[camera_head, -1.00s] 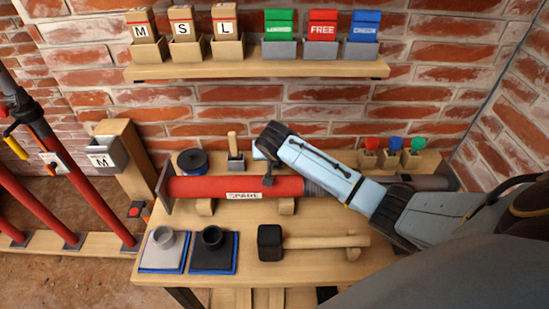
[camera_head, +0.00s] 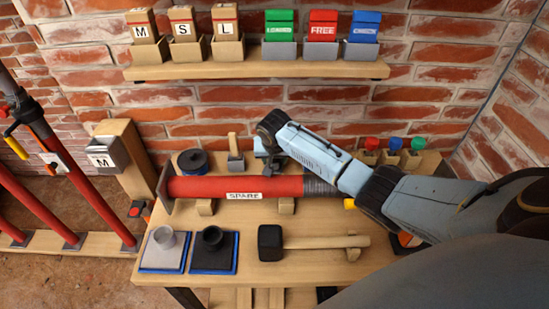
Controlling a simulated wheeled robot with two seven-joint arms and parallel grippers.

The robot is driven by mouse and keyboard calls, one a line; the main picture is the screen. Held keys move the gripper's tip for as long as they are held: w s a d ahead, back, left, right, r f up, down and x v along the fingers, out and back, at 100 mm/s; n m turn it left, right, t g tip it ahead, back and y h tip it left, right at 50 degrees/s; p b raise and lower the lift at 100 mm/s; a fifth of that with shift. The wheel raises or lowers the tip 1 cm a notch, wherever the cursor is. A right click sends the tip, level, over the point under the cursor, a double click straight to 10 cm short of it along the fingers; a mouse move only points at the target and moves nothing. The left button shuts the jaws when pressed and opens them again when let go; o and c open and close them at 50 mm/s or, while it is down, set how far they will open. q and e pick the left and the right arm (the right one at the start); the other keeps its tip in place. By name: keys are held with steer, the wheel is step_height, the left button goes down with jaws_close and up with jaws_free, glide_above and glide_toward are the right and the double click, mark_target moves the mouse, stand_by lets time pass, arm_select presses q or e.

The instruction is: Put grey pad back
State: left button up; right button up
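The grey pad (camera_head: 160,257), a flat square plate with a short round socket on top, lies at the bench's front left on a blue-edged base. A similar dark pad (camera_head: 209,260) lies beside it on the right, also with a blue edge. My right gripper (camera_head: 267,167) is over the back of the bench, at the far side of the red spare tube, well away from both pads. Its fingers are small and partly hidden, so I cannot tell their opening or any contact with the tube. My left gripper is not in view.
The red tube marked SPARE (camera_head: 235,187) rests on wooden cradles across the bench. A mallet (camera_head: 310,241) lies right of the pads. A black round item (camera_head: 193,162) and a wooden-handled tool (camera_head: 235,152) stand behind the tube. Red props (camera_head: 95,195) stand left of the bench.

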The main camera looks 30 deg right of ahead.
steer(key=shift+o, duration=0.2)
steer(key=shift+r, duration=0.1)
steer(key=shift+r, duration=0.25)
steer(key=p+v, duration=0.2)
steer(key=v, duration=0.9)
steer(key=shift+s+r, duration=0.15)
steer(key=shift+r, duration=0.1)
